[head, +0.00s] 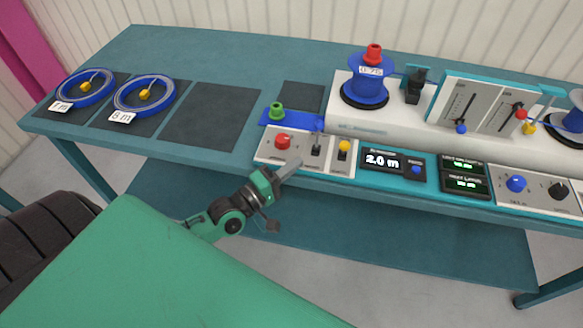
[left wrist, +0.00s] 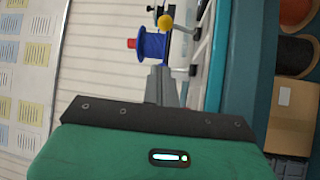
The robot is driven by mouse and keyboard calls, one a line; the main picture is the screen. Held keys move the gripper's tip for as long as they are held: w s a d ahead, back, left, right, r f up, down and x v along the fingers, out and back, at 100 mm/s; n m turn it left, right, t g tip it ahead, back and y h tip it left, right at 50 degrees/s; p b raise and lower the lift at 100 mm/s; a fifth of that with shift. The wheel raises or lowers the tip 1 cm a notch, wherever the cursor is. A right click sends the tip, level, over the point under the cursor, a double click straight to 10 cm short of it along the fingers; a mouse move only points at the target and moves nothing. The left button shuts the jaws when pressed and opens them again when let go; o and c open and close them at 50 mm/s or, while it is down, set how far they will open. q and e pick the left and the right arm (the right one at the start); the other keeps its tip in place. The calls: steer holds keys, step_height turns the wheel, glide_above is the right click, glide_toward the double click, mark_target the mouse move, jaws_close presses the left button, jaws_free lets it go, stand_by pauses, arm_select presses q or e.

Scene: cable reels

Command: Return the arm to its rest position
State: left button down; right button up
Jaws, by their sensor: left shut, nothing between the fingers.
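My left gripper (head: 291,169) is shut and empty. In the head view it points up and right at the front edge of the teal workbench (head: 60,110), close to the panel with a red button (head: 283,142). I cannot tell whether it touches the panel. In the left wrist view its closed fingers (left wrist: 162,86) point toward a blue reel with a red cap (left wrist: 151,45) and a yellow knob (left wrist: 165,22), which lie beyond them. My right gripper is out of view.
Two blue cable coils (head: 84,90) (head: 145,95) lie on dark mats at the left. A blue reel (head: 368,93) stands on the white machine (head: 400,125). Switches and a display reading 2.0 m (head: 381,161) line the front edge. The empty mat (head: 210,117) is clear.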

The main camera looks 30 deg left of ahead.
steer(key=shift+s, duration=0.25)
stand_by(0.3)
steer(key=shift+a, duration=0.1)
